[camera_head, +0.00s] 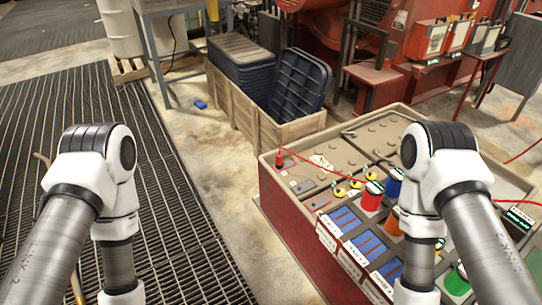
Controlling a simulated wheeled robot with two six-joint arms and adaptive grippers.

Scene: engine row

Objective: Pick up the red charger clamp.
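A small upright red piece (278,159), which looks like the red charger clamp, stands at the near-left corner of the large battery's tan top (318,165). Its jaws are too small to make out. My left arm comes in at the left over the dark floor grating and runs down out of the frame. My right arm covers part of the battery top and the things on it. Both arms end past the bottom edge, so neither gripper shows.
Red (371,196), blue (394,182) and green (457,281) spools stand on the battery's right part, near yellow-and-black round pieces (340,192). A wooden crate (287,130) with dark trays stands behind. Concrete floor (215,175) is clear left of the battery.

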